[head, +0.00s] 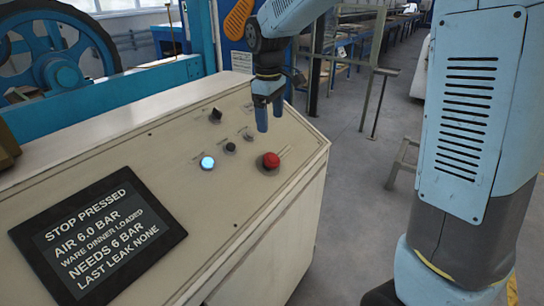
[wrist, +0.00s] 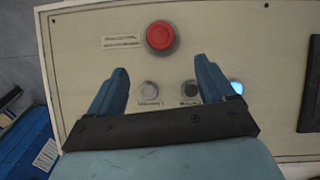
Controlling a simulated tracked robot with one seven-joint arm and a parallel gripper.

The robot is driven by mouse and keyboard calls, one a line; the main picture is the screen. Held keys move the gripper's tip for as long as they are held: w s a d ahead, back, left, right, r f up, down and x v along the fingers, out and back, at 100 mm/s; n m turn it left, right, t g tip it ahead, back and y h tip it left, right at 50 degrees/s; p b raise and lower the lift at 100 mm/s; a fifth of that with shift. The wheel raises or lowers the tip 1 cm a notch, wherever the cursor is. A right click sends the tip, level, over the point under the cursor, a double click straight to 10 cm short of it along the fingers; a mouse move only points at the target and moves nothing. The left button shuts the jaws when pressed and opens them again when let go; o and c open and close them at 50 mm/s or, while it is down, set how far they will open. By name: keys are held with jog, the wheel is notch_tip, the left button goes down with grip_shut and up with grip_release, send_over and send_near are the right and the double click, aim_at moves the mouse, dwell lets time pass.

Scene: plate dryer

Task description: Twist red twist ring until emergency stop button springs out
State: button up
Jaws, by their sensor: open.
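The red emergency stop button with its red twist ring (head: 271,160) sits on the sloped cream panel (head: 180,220), near the panel's right edge. In the wrist view the red button (wrist: 160,36) is at the top centre, beyond my fingertips. My gripper (head: 268,118) is open and empty, pointing down above the panel, just behind the button in the head view. In the wrist view its two blue fingers (wrist: 163,75) are spread wide, apart from the button. The screen (head: 98,237) reads "STOP PRESSED" and "AIR 6.0 BAR".
A lit blue-white button (head: 207,163), a black knob (head: 230,147), a black selector (head: 216,115) and a small grey key switch or button (head: 248,134) sit on the panel near my gripper. A blue machine with a large wheel (head: 55,60) stands behind. Open floor (head: 350,200) lies right of the panel.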

aim_at(272, 156)
jog(key=f, duration=1.3)
jog(key=shift+w+d+f, duration=0.2)
jog(key=shift+w+f, duration=0.2)
jog(key=shift+c, duration=0.5)
jog(key=c, duration=1)
jog(key=shift+w+d+m+g+y, duration=0.15)
jog(key=shift+m+g+y, duration=0.4)
jog(key=shift+m, duration=0.65)
jog(key=shift+m+g+y, duration=0.65)
jog(key=shift+m+y, duration=0.2)
jog(key=shift+m, duration=1.05)
